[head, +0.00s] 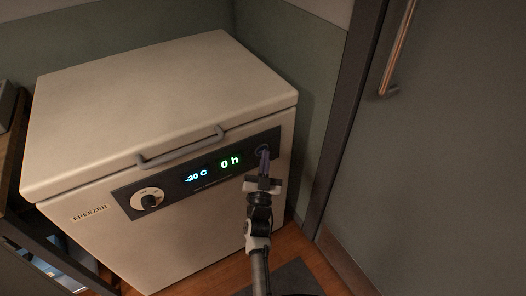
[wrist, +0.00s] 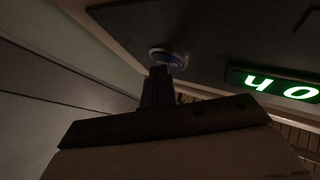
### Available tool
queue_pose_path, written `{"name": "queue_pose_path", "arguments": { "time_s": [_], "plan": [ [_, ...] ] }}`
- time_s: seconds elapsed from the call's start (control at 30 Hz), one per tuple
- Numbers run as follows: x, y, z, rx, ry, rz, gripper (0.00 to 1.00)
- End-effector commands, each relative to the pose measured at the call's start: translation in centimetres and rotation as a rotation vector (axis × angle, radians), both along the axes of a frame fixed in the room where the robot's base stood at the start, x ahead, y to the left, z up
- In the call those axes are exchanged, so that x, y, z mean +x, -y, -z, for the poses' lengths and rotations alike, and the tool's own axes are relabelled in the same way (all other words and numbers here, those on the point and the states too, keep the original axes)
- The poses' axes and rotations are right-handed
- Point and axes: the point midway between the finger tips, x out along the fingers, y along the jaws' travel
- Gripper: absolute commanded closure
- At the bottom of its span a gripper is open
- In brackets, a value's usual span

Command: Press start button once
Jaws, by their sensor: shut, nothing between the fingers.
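The freezer (head: 150,110) is a white chest with a closed lid and a dark control panel (head: 177,189) on its front. The panel shows "-30 C" and a green "0 h". A round blue button (wrist: 166,57), which I take as the start button, sits at the panel's right end. My gripper (head: 264,152) is shut and empty, its fingertips at that end of the panel and partly covering the button in the head view. In the wrist view the fingertips (wrist: 157,70) are just below the button and overlap its lower edge; I cannot tell whether they touch it.
A black knob (head: 149,201) on a pale dial is at the panel's left end. A lid handle (head: 181,145) juts out above the panel. A grey door (head: 440,150) with a copper-coloured handle (head: 398,48) stands close on the right. Wooden floor shows below.

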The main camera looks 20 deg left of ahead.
Motion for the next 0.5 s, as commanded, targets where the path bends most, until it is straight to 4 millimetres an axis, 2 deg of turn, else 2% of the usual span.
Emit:
{"name": "queue_pose_path", "arguments": {
  "time_s": [0.5],
  "plan": [
    [-1.0,1.2,0.0,-0.001,0.0,0.0,1.0]
  ]
}}
